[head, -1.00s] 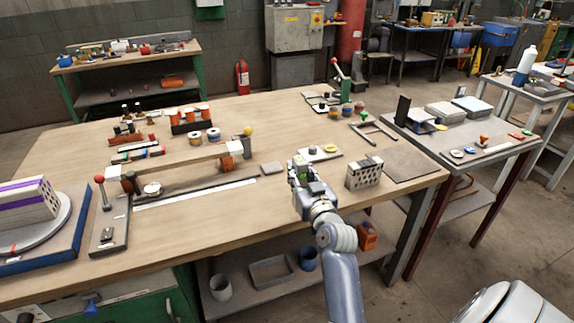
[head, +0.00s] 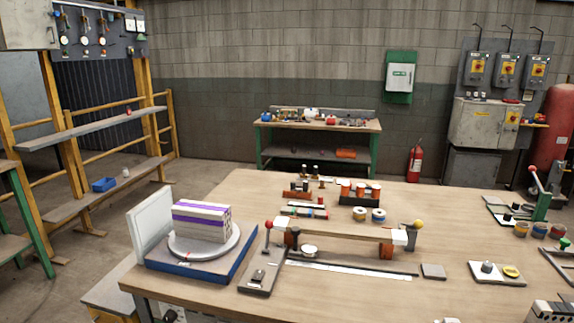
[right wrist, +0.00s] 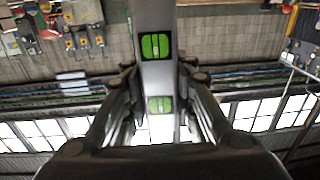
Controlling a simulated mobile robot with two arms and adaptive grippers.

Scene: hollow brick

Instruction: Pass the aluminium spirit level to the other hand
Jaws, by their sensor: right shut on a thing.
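The aluminium spirit level (right wrist: 157,75) is a grey bar with green vials. In the right wrist view it runs from the top edge down between the fingers of my right gripper (right wrist: 160,90). The right gripper is shut on it, with a finger against each side. The lower end of the level is hidden behind the gripper body. The head view shows neither the level nor either of my grippers. My left gripper is in no view.
In the head view a wooden workbench (head: 240,206) carries a turntable (head: 212,252) with a purple-striped hollow brick (head: 201,220). Beside it stand a long fixture (head: 340,231) and several spools and small tools. A yellow-framed shelf (head: 100,128) stands at the left.

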